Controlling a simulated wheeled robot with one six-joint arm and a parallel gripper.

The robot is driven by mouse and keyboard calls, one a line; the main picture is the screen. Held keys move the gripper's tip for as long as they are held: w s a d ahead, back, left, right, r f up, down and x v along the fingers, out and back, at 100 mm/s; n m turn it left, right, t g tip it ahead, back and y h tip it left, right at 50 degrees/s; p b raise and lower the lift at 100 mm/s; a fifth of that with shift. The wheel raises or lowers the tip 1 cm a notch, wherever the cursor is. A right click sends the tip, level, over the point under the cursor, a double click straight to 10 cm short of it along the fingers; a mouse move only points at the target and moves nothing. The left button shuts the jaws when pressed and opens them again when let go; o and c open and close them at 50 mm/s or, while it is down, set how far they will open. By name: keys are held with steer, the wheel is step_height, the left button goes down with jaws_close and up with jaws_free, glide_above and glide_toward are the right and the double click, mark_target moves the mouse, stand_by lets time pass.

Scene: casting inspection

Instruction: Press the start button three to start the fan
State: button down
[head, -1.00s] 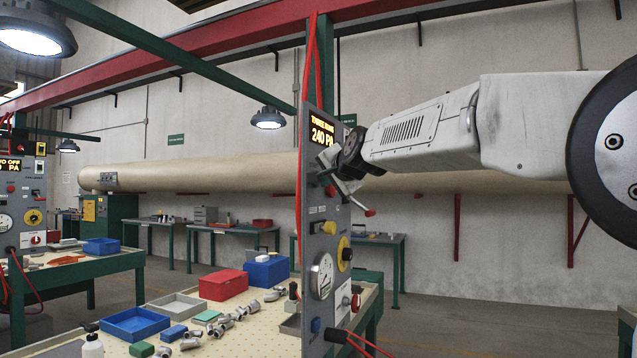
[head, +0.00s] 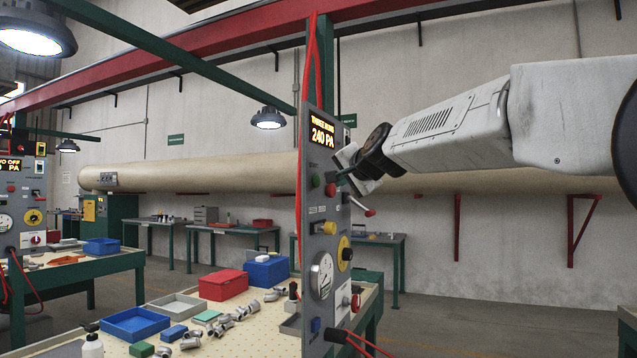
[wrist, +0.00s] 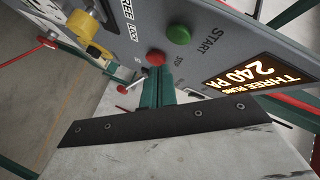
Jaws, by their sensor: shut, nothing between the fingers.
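The panel three (head: 325,225) stands upright, edge-on, in the middle of the head view. Its lit display (head: 322,132) reads THREE RUNS, 240 PA, and shows also in the wrist view (wrist: 262,77). The green start button (head: 315,181) is uncovered; in the wrist view it (wrist: 178,35) sits beside the word START. The red stop button (head: 330,190) is just right of it, and also shows in the wrist view (wrist: 156,57). My gripper (head: 345,172) is shut and empty, close to the panel right of the start button. Its fingertips are hard to make out.
A red-tipped lever (head: 370,212) sticks out below my gripper. A yellow knob (head: 344,254), a gauge (head: 321,276) and a red knob (head: 355,301) sit lower on the panel. A bench with bins and castings lies left. Open floor lies right.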

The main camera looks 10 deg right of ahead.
steer(key=shift+s+d, duration=0.75)
steer(key=shift+d, duration=0.3)
steer(key=s+a+f+n+g, duration=0.1)
steer(key=s+f+n+g, duration=0.25)
steer(key=s+f, duration=0.4)
steer(key=s+a+f+n+g, duration=0.15)
steer(key=s+f+g, duration=0.3)
steer(key=f, duration=0.55)
steer(key=s+d+f+n+g+h, duration=0.1)
steer(key=s+f+g, duration=0.1)
steer(key=s+f, duration=0.4)
steer(key=s+d+f+n+g, duration=0.2)
steer(key=s+f, duration=0.4)
steer(key=s, duration=1.1)
steer(key=s+d+f+n+g+h, duration=0.1)
steer(key=s+f+g, duration=0.1)
steer(key=s+f, duration=0.4)
steer(key=s, duration=0.5)
steer(key=shift+s+d+n+h, duration=0.3)
steer(key=shift+s, duration=0.1)
